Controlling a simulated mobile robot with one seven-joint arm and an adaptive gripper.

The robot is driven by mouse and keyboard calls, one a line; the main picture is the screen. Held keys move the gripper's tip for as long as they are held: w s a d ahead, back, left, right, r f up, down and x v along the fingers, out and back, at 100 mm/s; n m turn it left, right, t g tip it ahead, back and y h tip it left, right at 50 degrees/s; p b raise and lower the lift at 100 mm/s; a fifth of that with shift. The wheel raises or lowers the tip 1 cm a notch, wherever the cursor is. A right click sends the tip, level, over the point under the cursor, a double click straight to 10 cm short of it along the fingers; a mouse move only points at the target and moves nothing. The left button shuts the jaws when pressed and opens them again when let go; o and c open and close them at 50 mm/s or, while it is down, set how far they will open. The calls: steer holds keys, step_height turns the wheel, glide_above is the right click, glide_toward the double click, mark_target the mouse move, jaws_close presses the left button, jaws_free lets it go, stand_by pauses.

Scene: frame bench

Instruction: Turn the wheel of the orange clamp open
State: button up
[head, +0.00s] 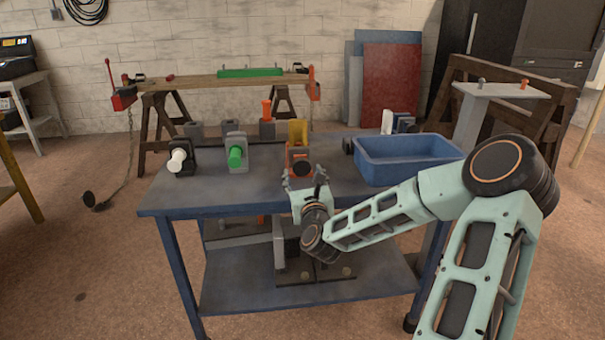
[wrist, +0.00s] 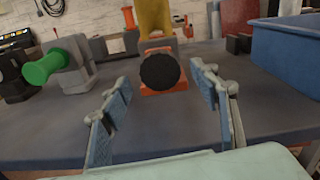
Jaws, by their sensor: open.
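My gripper (head: 306,176) is in front of the clamp. In the wrist view my gripper (wrist: 163,95) is open and empty, with its two fingers to the left and right of the wheel's line. The wheel lies ahead of the fingertips, apart from them.
A grey clamp with a green handle (head: 235,156) and a dark one with a white handle (head: 177,160) stand to the left on the bench (head: 220,190). A blue bin (head: 405,167) stands close to the right. The bench top in front of the clamp is clear.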

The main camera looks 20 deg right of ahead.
mark_target(301, 166)
steer(key=shift+x, duration=1.4)
steer(key=c, duration=1.2)
steer(key=shift+o, duration=0.2)
